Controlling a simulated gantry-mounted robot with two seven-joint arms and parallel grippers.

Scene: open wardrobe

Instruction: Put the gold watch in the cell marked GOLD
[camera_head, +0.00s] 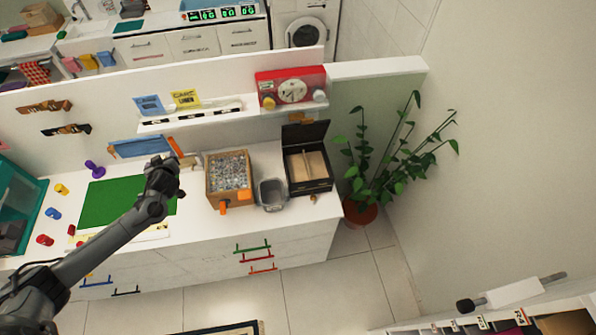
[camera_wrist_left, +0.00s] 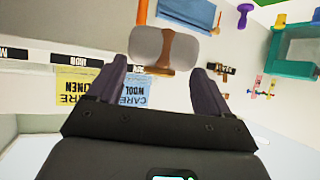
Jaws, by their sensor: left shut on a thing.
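My left gripper (camera_head: 177,165) is above the white counter, by the right edge of the green mat (camera_head: 104,203). In the left wrist view its fingers (camera_wrist_left: 160,76) are apart, with a grey rounded cushion (camera_wrist_left: 147,48) between their tips and a brown strap (camera_wrist_left: 168,48) around it. This looks like the watch on its cushion; its dial is hidden and gold does not show. In the head view a pale bit of it (camera_head: 190,161) shows beside the fingers. An open dark box (camera_head: 311,184) with a beige, divided inside stands to the right. I cannot read a GOLD mark.
A wooden box of grey bits (camera_head: 214,199) and a grey bin (camera_head: 272,207) stand between my gripper and the dark box. A shelf (camera_head: 160,125) with a red case (camera_head: 292,71) is behind. A purple stand (camera_head: 94,169) and coloured spools are at left. A plant (camera_head: 362,180) stands right.

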